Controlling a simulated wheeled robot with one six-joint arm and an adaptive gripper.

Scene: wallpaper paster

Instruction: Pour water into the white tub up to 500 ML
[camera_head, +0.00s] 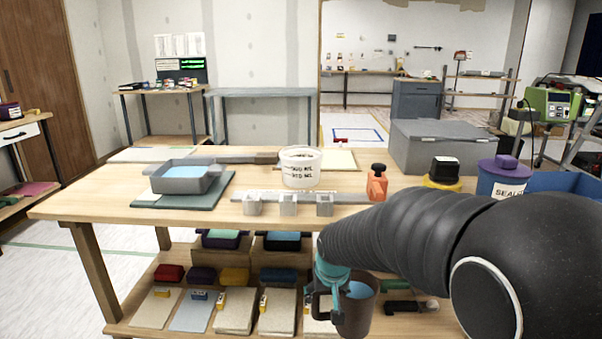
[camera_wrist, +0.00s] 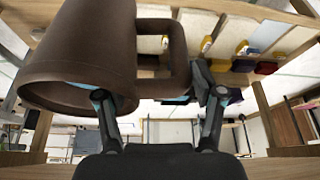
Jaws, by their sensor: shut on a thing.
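The white tub (camera_head: 301,167) stands on the wooden table, with dark lettering on its side. Its water level inside is not visible. My gripper (camera_head: 330,285) is shut on a dark brown jug with a handle (camera_head: 358,316), which holds blue water. The jug is roughly upright, in front of the table's front edge and below the tabletop, well apart from the tub. In the wrist view the brown jug (camera_wrist: 85,50) fills the upper left, and my gripper's fingers (camera_wrist: 160,100) close around its handle side.
A grey tray with blue liquid (camera_head: 185,178) sits on a green mat left of the tub. A grey box (camera_head: 440,147) stands at right. The lower shelf holds several sponges and boards.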

